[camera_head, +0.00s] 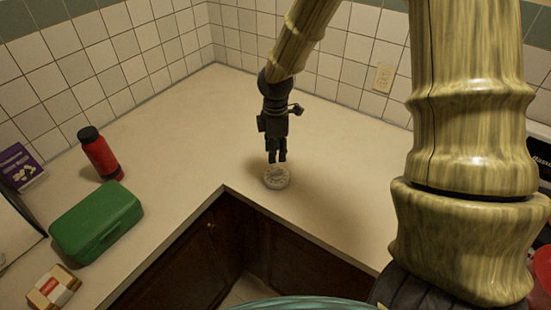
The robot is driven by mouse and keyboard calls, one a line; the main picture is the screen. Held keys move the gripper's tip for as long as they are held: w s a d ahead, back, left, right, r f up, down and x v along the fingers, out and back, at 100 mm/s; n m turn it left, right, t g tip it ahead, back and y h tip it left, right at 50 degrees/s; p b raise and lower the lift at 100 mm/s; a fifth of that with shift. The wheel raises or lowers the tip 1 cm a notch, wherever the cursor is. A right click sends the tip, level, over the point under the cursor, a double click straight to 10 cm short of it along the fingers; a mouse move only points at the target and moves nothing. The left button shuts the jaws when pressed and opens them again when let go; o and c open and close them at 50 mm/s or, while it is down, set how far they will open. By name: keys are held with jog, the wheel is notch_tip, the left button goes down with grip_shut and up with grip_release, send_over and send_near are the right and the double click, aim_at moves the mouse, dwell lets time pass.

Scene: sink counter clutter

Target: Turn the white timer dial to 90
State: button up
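The white timer dial (277,178) is a small round, pale disc lying on the counter near its inner front corner. Its markings are too small to read, so I cannot tell its setting. My gripper (277,158) points down just above the dial. Its two dark fingers are close together with a narrow gap between the tips. I cannot tell whether the fingertips touch the dial's top.
The beige counter (335,190) is clear around the dial. A red bottle (102,155), a green box (97,222), a purple box (18,167) and a small orange-and-white package (52,288) stand at left. Tiled walls (150,45) bound the back. The counter edge drops to dark cabinets (195,260).

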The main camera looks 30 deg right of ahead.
jog(key=shift+r, duration=2)
jog(key=shift+d, duration=0.1)
jog(key=t+y+b, duration=0.1)
jog(key=y+b, duration=0.3)
jog(key=b, duration=0.1)
send_near(278, 170)
jog(key=shift+s+d+r, duration=0.15)
jog(key=shift+d+r, duration=0.1)
jog(key=shift+r, duration=0.25)
jog(key=shift+s+d+r, duration=0.15)
jog(key=shift+d+r, duration=0.15)
jog(key=shift+r, duration=0.15)
jog(key=shift+a, duration=0.1)
jog(key=shift+p+x, duration=1)
jog(key=shift+x, duration=4.3)
jog(key=shift+w+a, duration=0.15)
